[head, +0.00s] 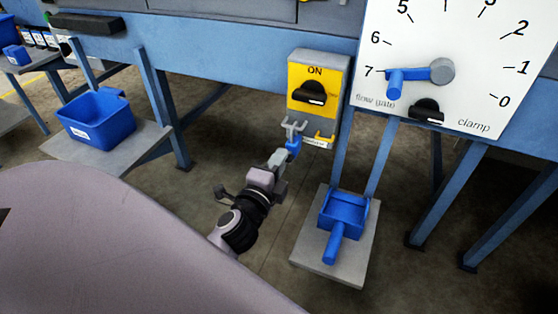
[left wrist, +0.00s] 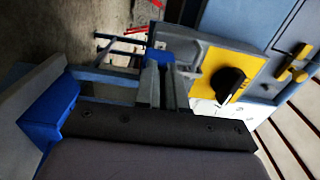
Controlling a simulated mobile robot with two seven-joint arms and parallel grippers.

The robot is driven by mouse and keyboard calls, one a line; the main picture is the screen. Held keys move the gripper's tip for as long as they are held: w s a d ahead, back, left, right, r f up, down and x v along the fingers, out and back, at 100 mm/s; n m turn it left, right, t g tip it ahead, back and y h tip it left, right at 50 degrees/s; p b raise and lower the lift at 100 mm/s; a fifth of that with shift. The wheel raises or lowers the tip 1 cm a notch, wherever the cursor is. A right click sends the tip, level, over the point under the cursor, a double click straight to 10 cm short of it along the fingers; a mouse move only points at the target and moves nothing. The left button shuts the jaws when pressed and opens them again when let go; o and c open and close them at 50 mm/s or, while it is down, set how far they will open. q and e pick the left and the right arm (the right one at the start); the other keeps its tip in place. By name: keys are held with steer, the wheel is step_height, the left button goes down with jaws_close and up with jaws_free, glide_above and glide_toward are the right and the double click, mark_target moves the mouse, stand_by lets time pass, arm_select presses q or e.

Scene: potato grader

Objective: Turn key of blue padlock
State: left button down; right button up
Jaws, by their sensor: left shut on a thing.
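The blue padlock (head: 294,146) hangs at the grey hasp (head: 293,127) at the lower left of the yellow switch box (head: 297,76). My left gripper (head: 284,157) reaches it from below left, with its fingertips at the padlock. In the left wrist view, my fingers (left wrist: 162,85) are close together and the blue padlock (left wrist: 160,57) shows at their tips. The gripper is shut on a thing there. The key cannot be made out; the fingers probably cover it. My right gripper is in neither view.
A blue scoop (head: 336,234) lies on a low grey stand (head: 350,263) to the right of my left arm. A blue bin (head: 98,120) stands on a shelf at left. Blue frame legs (head: 162,108) rise behind. A white dial panel (head: 480,50) is at upper right.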

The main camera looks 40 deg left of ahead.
arm_select(q)
steer(key=c, duration=1.2)
jaws_free()
steer(key=shift+b+v, duration=0.75)
steer(key=shift+v, duration=2.85)
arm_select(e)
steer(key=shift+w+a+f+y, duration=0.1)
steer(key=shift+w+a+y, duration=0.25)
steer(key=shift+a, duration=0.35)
